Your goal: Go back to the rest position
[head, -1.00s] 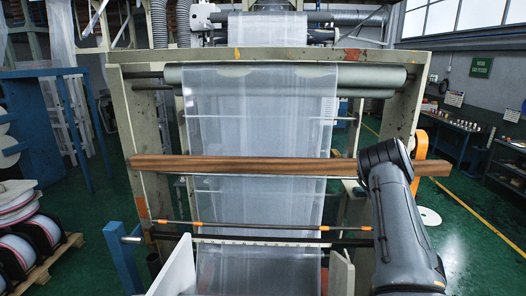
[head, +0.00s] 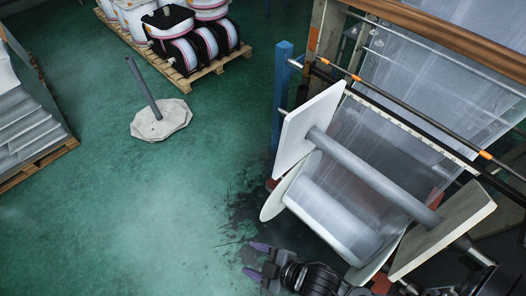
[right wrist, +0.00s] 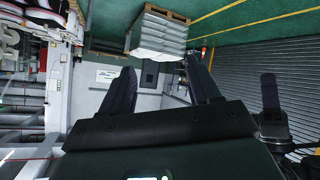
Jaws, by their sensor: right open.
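My right gripper (head: 252,260) is at the bottom middle of the head view, with its dark fingers pointing left over the green floor. It is open and empty, below and left of the roll end of the film machine. In the right wrist view both fingers of the right gripper (right wrist: 160,64) stand apart, with nothing between them.
The film roll (head: 335,222) sits beside a grey bar between two pale end plates (head: 308,130), close to my right gripper. A stand with a pale base (head: 162,120), a pallet of spools (head: 205,72) and stacked sheets (head: 25,125) lie left. Open green floor (head: 130,220) lies between.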

